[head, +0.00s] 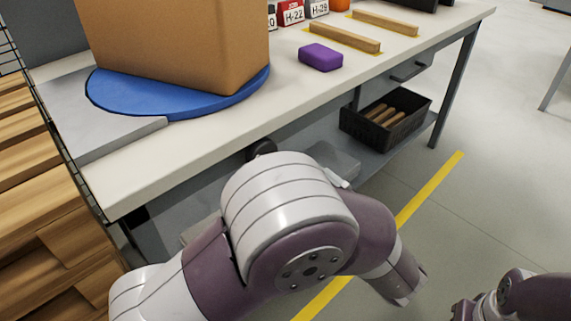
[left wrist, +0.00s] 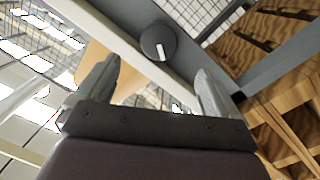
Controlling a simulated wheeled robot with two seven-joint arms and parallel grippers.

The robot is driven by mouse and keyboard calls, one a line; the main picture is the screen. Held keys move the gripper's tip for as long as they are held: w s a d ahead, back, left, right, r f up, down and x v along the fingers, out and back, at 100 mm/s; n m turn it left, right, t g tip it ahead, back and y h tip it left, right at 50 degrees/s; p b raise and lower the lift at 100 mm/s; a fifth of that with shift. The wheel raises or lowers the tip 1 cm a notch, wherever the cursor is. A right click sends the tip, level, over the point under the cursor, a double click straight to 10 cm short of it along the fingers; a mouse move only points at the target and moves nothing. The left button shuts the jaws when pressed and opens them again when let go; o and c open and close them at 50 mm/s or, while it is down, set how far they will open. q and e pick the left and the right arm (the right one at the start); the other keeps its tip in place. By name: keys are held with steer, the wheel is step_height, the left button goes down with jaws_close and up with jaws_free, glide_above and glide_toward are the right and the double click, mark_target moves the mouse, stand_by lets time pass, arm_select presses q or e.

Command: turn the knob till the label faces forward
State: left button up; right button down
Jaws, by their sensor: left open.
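The knob (left wrist: 158,42) is round and black with a short white mark on its face. In the left wrist view it sits on the grey front of the workbench, and the mark lies toward the knob's lower side in the picture. In the head view only a dark part of the knob (head: 262,148) shows under the bench edge, above my arm. My left gripper (left wrist: 156,78) is open and empty. Its two fingers point toward the bench front, one to each side below the knob, apart from it. In the head view my left gripper cannot be made out.
A brown box (head: 180,45) stands on a blue round plate (head: 215,106) on the bench (head: 240,130). A purple block (head: 321,57) and wooden strips (head: 338,36) lie to the right. A black crate (head: 388,120) is on the lower shelf. Wooden boards (head: 35,190) stand at left.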

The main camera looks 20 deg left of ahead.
arm_select(q)
steer(key=b+x, duration=0.2)
steer(key=x, duration=0.4)
steer(key=b+x, duration=0.1)
steer(key=x, duration=0.5)
steer(key=shift+a+r+b, duration=0.2)
steer(key=shift+a+b, duration=0.15)
steer(key=shift+a, duration=0.1)
steer(key=shift+w, duration=0.1)
